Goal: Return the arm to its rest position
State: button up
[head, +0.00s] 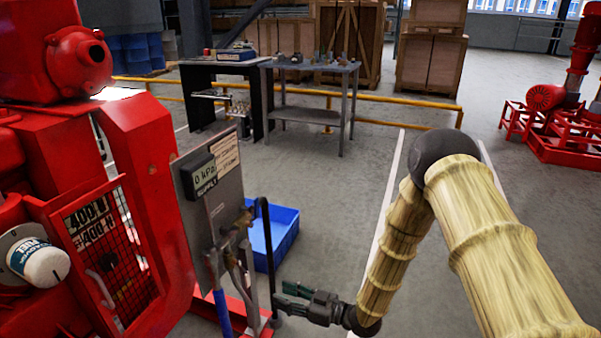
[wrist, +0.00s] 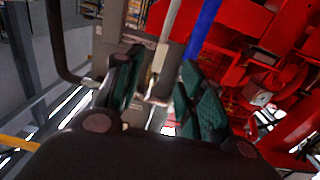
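My arm comes in from the right in the head view, bent at a dark elbow, with its forearm running down to the floor area in front of the panel. My gripper (head: 281,293) points left, close to the pipes below the grey gauge panel (head: 208,190). In the wrist view, the two green-padded fingers of my gripper (wrist: 163,75) stand apart with a gap between them. Pipework shows through the gap, and I see nothing held. How far the fingertips are from the pipes I cannot tell exactly.
The red pumpset (head: 140,190) fills the left. A black upright pipe (head: 268,240) and a blue hose (head: 222,312) are close to my gripper. A blue bin (head: 285,232) stands behind. A workbench (head: 312,115) and yellow rail (head: 400,97) are farther back. Floor on the right is open.

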jog(key=s+d+f+m+h, duration=0.9)
jog(key=s+d+f+h, duration=0.2)
jog(key=s+d+f, duration=0.6)
jog(key=s+d+f+m+g+h, duration=0.35)
jog(key=s+d, duration=0.25)
jog(key=s, duration=0.5)
jog(key=s+d+r+m+g+h, duration=0.1)
jog(key=s+d+m+g+h, duration=0.3)
jog(key=s, duration=0.6)
notch_tip(320, 180, up, 19)
jog(key=d+n+t+y+p, duration=0.1)
jog(key=n+y+p, duration=0.1)
jog(key=p, duration=1.6)
jog(key=shift+s+p, duration=0.35)
jog(key=shift+n, duration=0.25)
